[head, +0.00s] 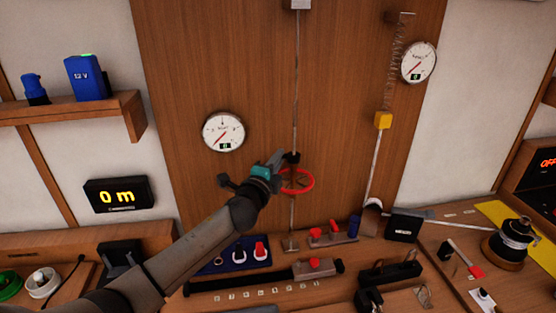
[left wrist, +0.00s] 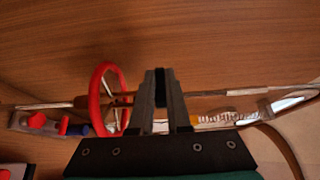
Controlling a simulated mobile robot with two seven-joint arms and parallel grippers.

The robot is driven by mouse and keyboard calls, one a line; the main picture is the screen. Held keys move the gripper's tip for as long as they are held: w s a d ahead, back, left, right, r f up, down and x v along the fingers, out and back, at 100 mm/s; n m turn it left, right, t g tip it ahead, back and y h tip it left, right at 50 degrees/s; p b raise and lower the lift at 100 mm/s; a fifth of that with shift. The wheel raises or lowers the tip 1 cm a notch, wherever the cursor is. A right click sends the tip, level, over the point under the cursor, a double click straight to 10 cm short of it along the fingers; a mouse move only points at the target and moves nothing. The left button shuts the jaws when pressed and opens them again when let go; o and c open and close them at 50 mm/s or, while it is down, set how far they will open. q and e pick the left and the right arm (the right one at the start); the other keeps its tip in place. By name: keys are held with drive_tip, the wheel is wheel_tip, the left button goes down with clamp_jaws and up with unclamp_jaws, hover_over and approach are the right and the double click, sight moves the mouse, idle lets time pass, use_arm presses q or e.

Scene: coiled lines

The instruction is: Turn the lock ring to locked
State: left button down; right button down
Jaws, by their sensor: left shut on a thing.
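A thin vertical rod (head: 296,90) stands in front of the wood panel. A red hand ring (head: 297,181) with spokes sits around its lower part; it also shows in the left wrist view (left wrist: 105,97). Just above it, a small dark collar (head: 292,157) sits on the rod and appears to be the lock ring. My left gripper (head: 281,158) reaches it from the left and is shut on it. In the left wrist view its fingers (left wrist: 160,88) close around a dark piece, mostly hidden. No lock marking is readable. My right gripper is not in view.
Two round gauges (head: 223,132) (head: 418,62) hang on the panel. A second rod with a yellow block (head: 383,120) and a spring stands to the right. The bench below holds a black bar (head: 250,280), a blue mat (head: 218,262) and a winch-like drum (head: 510,240).

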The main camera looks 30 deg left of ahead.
use_arm(q)
drive_tip(key=shift+a+h, duration=0.1)
drive_tip(key=shift+h, duration=0.2)
drive_tip(key=shift+w+a+m+h, duration=0.15)
drive_tip(key=shift+w+m+h, duration=0.1)
drive_tip(key=shift+m+h, duration=0.7)
drive_tip(key=shift+w+a+m+h, duration=0.1)
drive_tip(key=shift+w+m+h, duration=0.1)
drive_tip(key=shift+m+h, duration=0.75)
drive_tip(key=shift+n+h, duration=0.3)
drive_tip(key=c, duration=0.9)
unclamp_jaws()
